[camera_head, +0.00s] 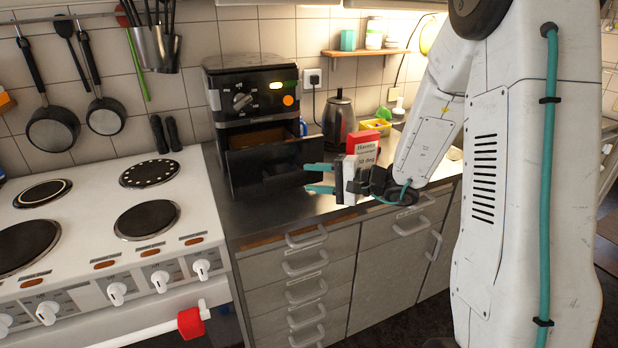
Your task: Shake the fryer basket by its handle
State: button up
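The black air fryer (250,90) stands on the steel counter against the tiled wall, with a knob and an orange light on its front. Its basket (262,168) is a dark drawer pulled partly out at the bottom, with some of its brownish inside showing. I cannot make out the handle clearly. My gripper (307,178) is just right of the basket front, its two teal fingers pointing left and spread apart. Nothing clear shows between them. Whether a fingertip touches the basket cannot be told.
A kettle (339,120) and a yellow box (375,127) stand behind my gripper. The white cooker (100,225) with several hotplates is on the left. Drawers with handles (305,268) lie below the counter. Pans hang on the left wall.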

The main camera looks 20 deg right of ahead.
aim_at(293, 177)
jog(key=shift+a+f, duration=0.1)
jog(key=x, duration=0.7)
jog(key=shift+w+a, duration=0.25)
jog(key=shift+a, duration=0.05)
